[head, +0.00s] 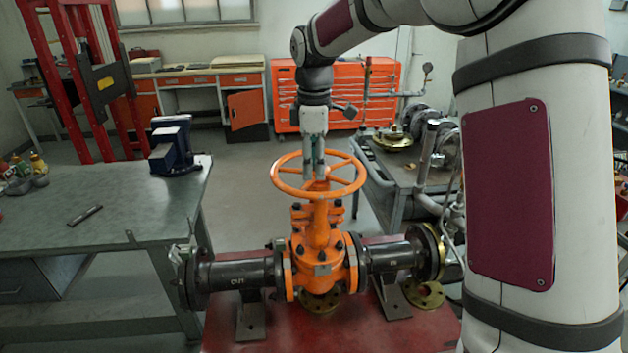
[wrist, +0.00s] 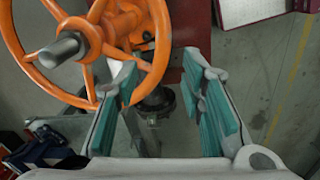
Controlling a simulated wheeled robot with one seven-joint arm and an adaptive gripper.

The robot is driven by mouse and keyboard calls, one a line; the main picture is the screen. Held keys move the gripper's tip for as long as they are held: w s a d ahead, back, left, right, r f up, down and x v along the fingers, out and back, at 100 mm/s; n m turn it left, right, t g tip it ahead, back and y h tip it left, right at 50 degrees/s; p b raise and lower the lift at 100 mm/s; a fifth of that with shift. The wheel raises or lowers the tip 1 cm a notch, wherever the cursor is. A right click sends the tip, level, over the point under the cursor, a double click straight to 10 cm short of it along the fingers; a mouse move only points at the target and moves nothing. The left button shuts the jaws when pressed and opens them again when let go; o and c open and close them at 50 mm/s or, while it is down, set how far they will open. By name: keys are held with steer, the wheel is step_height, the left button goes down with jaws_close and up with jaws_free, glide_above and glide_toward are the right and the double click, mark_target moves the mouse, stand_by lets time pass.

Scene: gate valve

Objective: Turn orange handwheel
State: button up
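The orange handwheel (head: 287,185) lies level on top of the orange gate valve (head: 318,235) in the head view. My gripper (head: 315,176) points down at the wheel, its fingers overlapping the wheel near its middle in that view. In the wrist view the handwheel (wrist: 160,48) fills the upper left, with its grey stem end (wrist: 62,50) showing. My gripper (wrist: 170,95) is open there, its teal pads wide apart. The left finger overlaps the rim and the right finger is outside it. Nothing is held between them; I cannot tell whether a finger touches the rim.
The valve sits between dark flanged pipes (head: 235,274) on a red stand (head: 300,330). A grey workbench (head: 120,200) with a blue vise (head: 172,148) is at left. Another metal table (head: 378,187) with fittings stands behind at right. Open floor (head: 240,190) lies beyond the valve.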

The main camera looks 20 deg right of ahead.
steer(key=shift+s+r, duration=0.15)
steer(key=shift+r, duration=2.35)
